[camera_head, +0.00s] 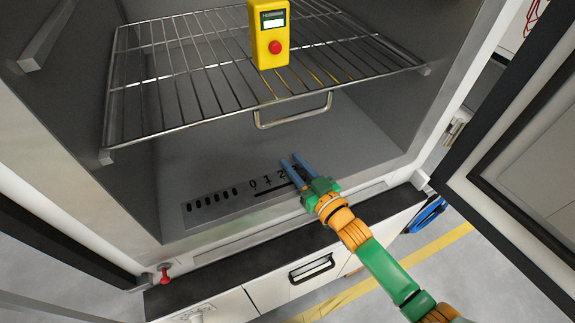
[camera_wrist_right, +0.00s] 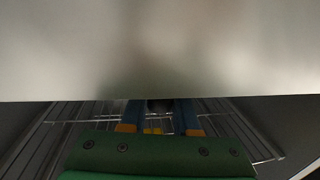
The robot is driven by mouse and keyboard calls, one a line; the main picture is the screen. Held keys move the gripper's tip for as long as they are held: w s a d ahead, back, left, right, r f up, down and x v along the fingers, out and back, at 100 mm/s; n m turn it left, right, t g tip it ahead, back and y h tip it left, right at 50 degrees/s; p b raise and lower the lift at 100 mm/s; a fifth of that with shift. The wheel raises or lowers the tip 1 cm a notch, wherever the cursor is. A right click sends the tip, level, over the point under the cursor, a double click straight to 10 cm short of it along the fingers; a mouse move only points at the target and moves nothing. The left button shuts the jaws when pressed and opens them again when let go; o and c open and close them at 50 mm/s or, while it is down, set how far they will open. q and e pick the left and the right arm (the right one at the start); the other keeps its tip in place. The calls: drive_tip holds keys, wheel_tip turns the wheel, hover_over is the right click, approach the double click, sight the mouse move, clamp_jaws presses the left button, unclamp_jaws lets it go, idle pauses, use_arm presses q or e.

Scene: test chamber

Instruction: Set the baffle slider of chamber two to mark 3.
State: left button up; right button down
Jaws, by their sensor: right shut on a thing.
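The baffle panel (camera_head: 212,202) lies on the chamber floor near the front, with several dark oval holes at its left. A dark slot (camera_head: 268,191) runs along it under the printed marks 0, 1 and 2; mark 3 is hidden behind my right gripper. My right gripper (camera_head: 291,162) is over the right part of the slot, past mark 2. In the right wrist view a dark, rounded knob (camera_wrist_right: 160,105) sits between its blue fingers, which are shut on it. The knob's exact setting is hidden. My left gripper is not in view.
A wire shelf (camera_head: 205,88) with a front handle (camera_head: 294,121) hangs above the chamber floor. A yellow device (camera_head: 270,52) with a red button stands on it. The open door (camera_head: 500,190) is at the right. A red-handled part (camera_head: 165,273) is at the lower left.

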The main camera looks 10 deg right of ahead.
sight(306, 176)
drive_tip(key=c, duration=0.8)
unclamp_jaws()
drive_tip(key=shift+d, duration=0.1)
drive_tip(key=shift+o, duration=0.7)
drive_tip(key=shift+w+d, duration=0.15)
drive_tip(key=v, duration=0.6)
drive_tip(key=shift+s+d+f, duration=0.15)
drive_tip(key=shift+s, duration=0.1)
drive_tip(key=shift+s+d, duration=0.15)
drive_tip(key=shift+s, duration=0.15)
